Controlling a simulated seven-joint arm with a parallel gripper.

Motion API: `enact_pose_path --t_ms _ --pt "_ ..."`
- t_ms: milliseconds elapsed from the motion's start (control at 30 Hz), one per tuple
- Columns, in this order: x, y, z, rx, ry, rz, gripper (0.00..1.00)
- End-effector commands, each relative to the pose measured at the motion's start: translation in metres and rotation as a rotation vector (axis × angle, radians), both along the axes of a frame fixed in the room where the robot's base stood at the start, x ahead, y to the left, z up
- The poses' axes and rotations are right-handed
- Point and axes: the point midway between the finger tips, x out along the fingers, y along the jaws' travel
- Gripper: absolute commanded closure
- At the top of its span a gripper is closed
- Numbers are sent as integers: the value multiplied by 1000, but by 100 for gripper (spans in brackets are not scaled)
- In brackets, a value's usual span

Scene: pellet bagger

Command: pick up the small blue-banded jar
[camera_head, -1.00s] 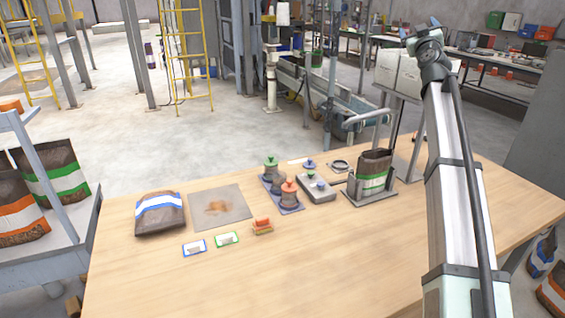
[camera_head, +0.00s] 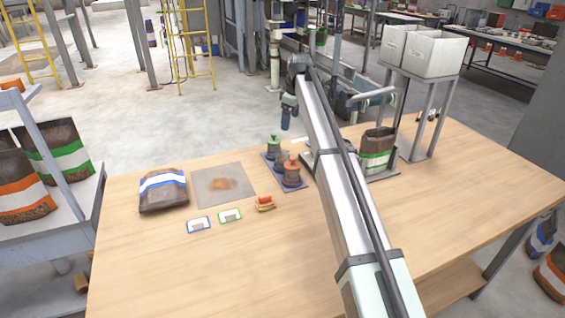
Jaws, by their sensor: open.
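The small blue-banded jar is not visible now. Its place at the back of the table, right of the other jars, is behind my arm. A green-topped jar (camera_head: 273,145) and an orange-topped jar (camera_head: 291,172) stand upright on a dark tray (camera_head: 294,187). My gripper (camera_head: 288,124) hangs downward from the arm's end, just above and behind the green-topped jar in the picture. It is open, with nothing seen in it; its fingertips are small and dark.
A brown bag with a blue band (camera_head: 163,191) lies left of a grey mat (camera_head: 222,187) with spilled pellets. A green-banded bag (camera_head: 376,150) stands in a holder on the right. The table front is clear.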

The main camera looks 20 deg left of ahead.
Motion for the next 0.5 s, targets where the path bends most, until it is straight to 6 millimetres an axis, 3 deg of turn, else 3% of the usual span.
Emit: enact_pose_path --t_ms 200,500 --pt "-28 9 -19 -149 110 6 13" --pt "-33 9 -41 -171 126 4 13"
